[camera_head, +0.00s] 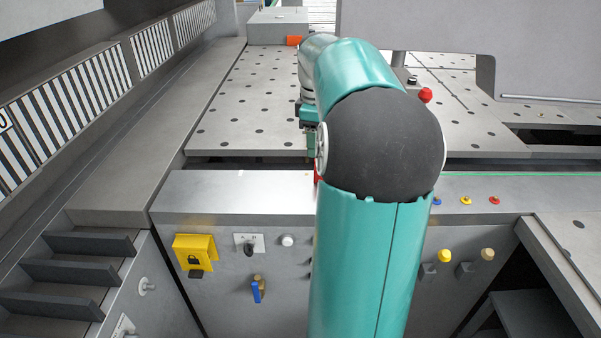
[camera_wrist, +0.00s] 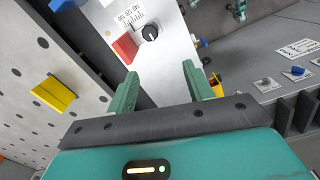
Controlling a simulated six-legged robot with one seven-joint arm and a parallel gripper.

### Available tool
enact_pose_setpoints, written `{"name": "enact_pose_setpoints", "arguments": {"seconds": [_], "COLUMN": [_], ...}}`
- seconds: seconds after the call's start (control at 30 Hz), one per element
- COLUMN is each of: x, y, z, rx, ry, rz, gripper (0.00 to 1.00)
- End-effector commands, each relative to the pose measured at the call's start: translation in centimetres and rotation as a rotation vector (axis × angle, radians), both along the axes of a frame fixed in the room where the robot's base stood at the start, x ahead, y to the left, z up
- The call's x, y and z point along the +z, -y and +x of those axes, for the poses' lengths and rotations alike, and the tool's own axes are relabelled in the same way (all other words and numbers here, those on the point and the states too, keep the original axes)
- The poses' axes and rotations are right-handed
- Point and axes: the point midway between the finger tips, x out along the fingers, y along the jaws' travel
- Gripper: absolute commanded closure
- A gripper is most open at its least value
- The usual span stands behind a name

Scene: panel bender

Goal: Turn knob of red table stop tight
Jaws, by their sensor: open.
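In the wrist view my gripper (camera_wrist: 160,70) is open and empty, its two green fingers well apart. A red block (camera_wrist: 124,48) shows just beyond the left fingertip, apart from it. Beside it is a round black knob (camera_wrist: 149,33) with a pale mark, on a labelled metal strip; I cannot tell whether knob and block are one piece. In the head view a round red knob (camera_head: 425,95) stands on the perforated table (camera_head: 257,90), right of my arm. My arm hides most of my gripper there. Which red part is the table stop is unclear.
A yellow block (camera_wrist: 54,93) is on the perforated surface in the wrist view. The front panel carries a yellow lock box (camera_head: 194,252) and a blue-handled part (camera_head: 257,290). The left table area is clear.

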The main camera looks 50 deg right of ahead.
Motion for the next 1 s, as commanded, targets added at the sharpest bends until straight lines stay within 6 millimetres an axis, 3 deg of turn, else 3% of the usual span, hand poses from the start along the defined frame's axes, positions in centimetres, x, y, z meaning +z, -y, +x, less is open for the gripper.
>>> {"name": "enact_pose_setpoints", "arguments": {"seconds": [0.03,0.1,0.2,0.37,0.8,1.0], "x": [-0.3,-0.5,-1.0,-2.9,-11.4,-13.8], "y": [1.5,2.6,3.2,3.0,2.8,2.8], "z": [-0.6,-1.1,-1.5,-1.5,-1.3,-1.3], "rx": [0.004,0.013,0.018,0.019,0.022,0.022], "ry": [-0.001,-0.002,-0.003,-0.005,-0.005,-0.003], "rz": [0.016,0.026,0.031,0.032,0.032,0.03], "gripper": [0.48,0.48,0.48,0.48,0.48,0.48]}}
